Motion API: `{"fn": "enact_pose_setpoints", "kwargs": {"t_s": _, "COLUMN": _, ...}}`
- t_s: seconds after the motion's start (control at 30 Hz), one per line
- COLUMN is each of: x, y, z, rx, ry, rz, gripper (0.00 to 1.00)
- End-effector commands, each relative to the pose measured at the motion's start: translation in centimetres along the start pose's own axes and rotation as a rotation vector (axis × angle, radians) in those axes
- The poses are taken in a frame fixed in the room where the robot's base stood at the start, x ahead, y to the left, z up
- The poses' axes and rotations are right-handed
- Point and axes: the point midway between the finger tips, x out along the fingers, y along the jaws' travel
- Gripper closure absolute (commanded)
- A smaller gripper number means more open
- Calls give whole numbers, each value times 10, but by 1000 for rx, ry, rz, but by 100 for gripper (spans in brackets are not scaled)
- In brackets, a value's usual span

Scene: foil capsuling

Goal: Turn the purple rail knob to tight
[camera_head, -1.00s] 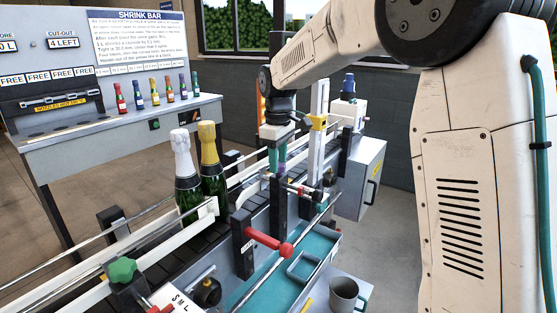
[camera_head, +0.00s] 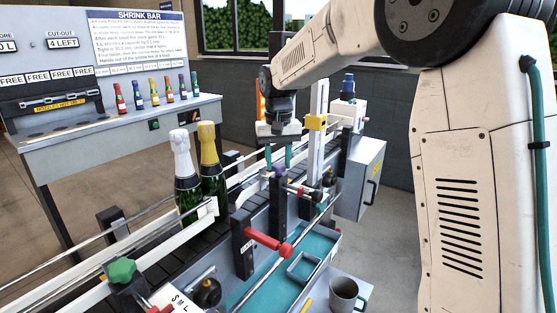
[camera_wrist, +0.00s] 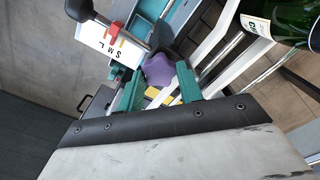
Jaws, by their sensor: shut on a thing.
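The purple rail knob (camera_wrist: 158,70) is a lobed knob lying between the fingertips of my gripper (camera_wrist: 159,72) in the wrist view. In the head view the purple rail knob (camera_head: 280,170) shows only in part, at the lower ends of the teal fingers of my gripper (camera_head: 279,163). My gripper points down over it, shut on the knob with one finger on either side. The finger contact is too small to see clearly. Any tightness marking on the knob cannot be read.
A green knob (camera_head: 122,270) stands on the near rail. A red handle (camera_head: 268,242) juts out near the conveyor. Two capped bottles (camera_head: 212,170) stand on the conveyor. A grey mug (camera_head: 343,293) sits at the front right. A white column (camera_head: 319,110) rises close right of my gripper.

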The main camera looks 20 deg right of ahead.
Motion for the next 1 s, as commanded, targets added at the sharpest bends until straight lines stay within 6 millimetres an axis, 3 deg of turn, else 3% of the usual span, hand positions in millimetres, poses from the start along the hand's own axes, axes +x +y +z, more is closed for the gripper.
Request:
{"fn": "enact_pose_setpoints", "kwargs": {"t_s": 0.4, "x": -2, "y": 0, "z": -1, "rx": 176, "ry": 5, "rz": -1, "gripper": 87}}
{"fn": "enact_pose_setpoints", "kwargs": {"t_s": 0.93, "x": -2, "y": 0, "z": -1, "rx": 198, "ry": 5, "rz": -2, "gripper": 87}}
{"fn": "enact_pose_setpoints", "kwargs": {"t_s": 0.97, "x": -2, "y": 0, "z": -1, "rx": 198, "ry": 5, "rz": -2, "gripper": 58}}
{"fn": "enact_pose_setpoints", "kwargs": {"t_s": 1.0, "x": -2, "y": 0, "z": -1, "rx": 198, "ry": 5, "rz": -2, "gripper": 47}}
